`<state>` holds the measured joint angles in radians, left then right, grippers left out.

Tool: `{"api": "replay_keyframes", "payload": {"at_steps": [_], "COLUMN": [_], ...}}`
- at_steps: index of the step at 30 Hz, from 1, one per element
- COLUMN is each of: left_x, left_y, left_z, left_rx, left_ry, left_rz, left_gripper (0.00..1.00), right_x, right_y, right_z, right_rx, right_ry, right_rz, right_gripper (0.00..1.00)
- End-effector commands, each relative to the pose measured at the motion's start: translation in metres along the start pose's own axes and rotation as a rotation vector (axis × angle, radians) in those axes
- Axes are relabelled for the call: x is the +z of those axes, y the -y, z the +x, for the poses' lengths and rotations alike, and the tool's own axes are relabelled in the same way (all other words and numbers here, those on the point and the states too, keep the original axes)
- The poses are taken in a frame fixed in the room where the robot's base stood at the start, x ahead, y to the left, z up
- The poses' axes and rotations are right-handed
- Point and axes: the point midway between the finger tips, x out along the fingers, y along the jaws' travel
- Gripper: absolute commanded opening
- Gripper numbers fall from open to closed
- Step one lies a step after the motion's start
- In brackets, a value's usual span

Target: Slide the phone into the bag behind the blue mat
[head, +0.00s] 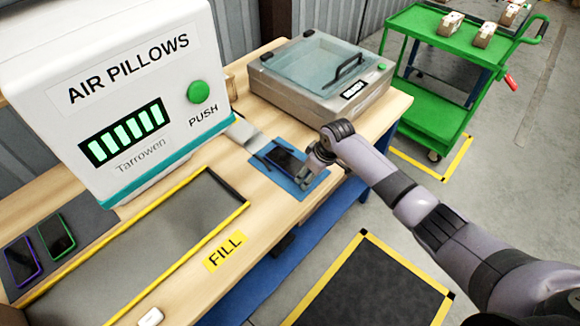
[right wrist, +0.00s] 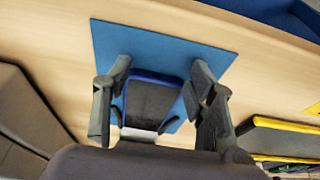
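The dark phone with blue edges (head: 287,157) lies on the blue mat (head: 312,186). It also shows in the right wrist view (right wrist: 155,98), over the mat (right wrist: 160,45). A pale grey flat piece, seemingly the bag (head: 243,131), lies behind the mat; its opening is too small to make out. My right gripper (head: 308,168) is low over the mat's right part. In the right wrist view its fingers (right wrist: 161,72) are apart, one on each side of the phone, with a small gap at the right finger. My left gripper is not in view.
A white AIR PILLOWS machine (head: 150,45) stands at the back left. A grey lidded machine (head: 320,75) stands behind the mat. A yellow-edged tray (head: 180,259) lies left of it. Purple-edged (head: 21,262) and green-edged (head: 56,236) phones lie far left.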

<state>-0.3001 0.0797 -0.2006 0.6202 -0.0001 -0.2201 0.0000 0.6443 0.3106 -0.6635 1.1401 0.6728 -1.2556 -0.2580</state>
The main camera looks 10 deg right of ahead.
Motion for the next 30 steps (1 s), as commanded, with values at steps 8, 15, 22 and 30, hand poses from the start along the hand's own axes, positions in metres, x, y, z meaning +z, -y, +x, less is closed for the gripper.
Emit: {"api": "replay_keyframes", "payload": {"at_steps": [8,15,22,30], "left_x": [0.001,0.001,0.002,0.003], "left_y": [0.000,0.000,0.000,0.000], "left_z": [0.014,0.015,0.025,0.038], "left_rx": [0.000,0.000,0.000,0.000], "left_ry": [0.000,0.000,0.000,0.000], "left_rz": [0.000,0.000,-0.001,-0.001], "left_gripper": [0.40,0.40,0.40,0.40], "right_x": [-0.017,-0.020,-0.029,-0.044], "right_y": [0.000,0.000,0.000,0.000], "right_z": [0.008,0.007,0.012,0.017], "right_rx": [0.000,0.001,0.001,0.001], "right_ry": [-0.002,-0.002,-0.004,-0.002], "right_rz": [0.000,0.001,0.001,0.001], "right_gripper": [0.50,0.50,0.50,0.50]}}
